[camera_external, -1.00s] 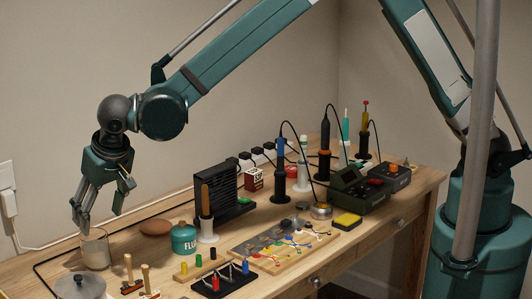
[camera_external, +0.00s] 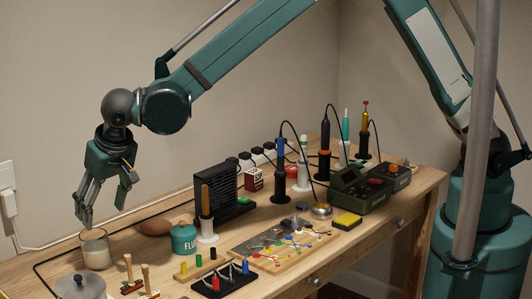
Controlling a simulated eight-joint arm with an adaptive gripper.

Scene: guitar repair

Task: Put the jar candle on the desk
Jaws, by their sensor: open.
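The jar candle (camera_external: 95,250) is a clear glass jar with pale wax. It stands upright on the wooden desk (camera_external: 138,222) at the left. My gripper (camera_external: 103,218) is open and empty, with its fingers pointing down just above the jar's rim. The fingers look apart from the jar, though the exact gap is hard to judge from this angle.
A lidded metal pot (camera_external: 80,287) stands in front of the candle. A brown oval object (camera_external: 155,228) and a teal flux can (camera_external: 184,240) stand to its right. Soldering tools and boxes fill the middle and right of the desk. A cable runs behind the candle.

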